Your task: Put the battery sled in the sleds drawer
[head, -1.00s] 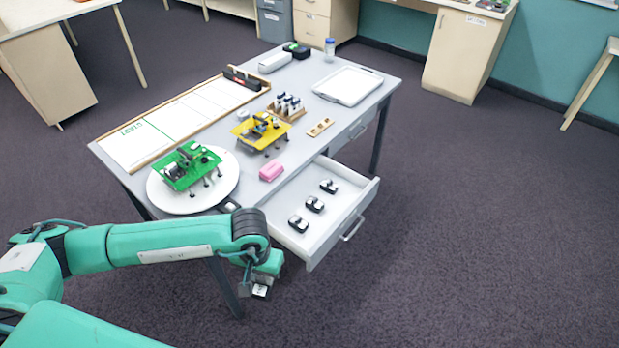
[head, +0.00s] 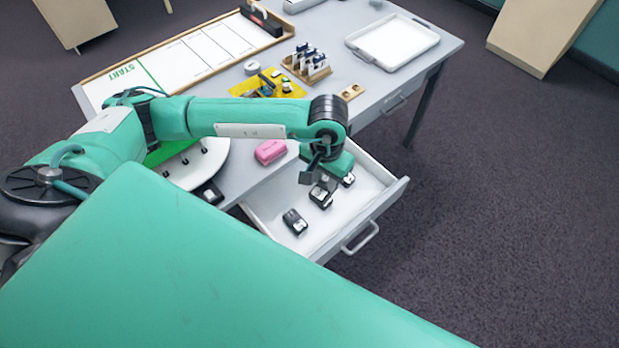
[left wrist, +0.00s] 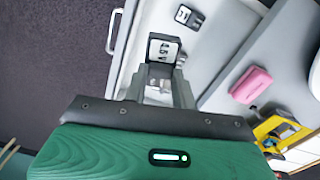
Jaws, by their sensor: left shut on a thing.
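The battery sled (left wrist: 165,47), a small black block with a white marked face, is between the fingertips of my left gripper (left wrist: 162,78) in the left wrist view. In the head view my left gripper (head: 318,178) is over the open sleds drawer (head: 272,211), shut on that sled. The gripper partly hides the sled there, and I cannot tell whether it touches the drawer floor. Other sleds lie in the drawer: one near the front left (head: 295,221), one by the gripper (head: 348,180). My right gripper is not in view.
A pink block (head: 270,152) lies on the table beside the drawer. A small black item (head: 209,193) is at the table edge. Behind are a yellow board (head: 243,88), a wooden rack (head: 318,72) and a white tray (head: 395,42). Floor right of the drawer is clear.

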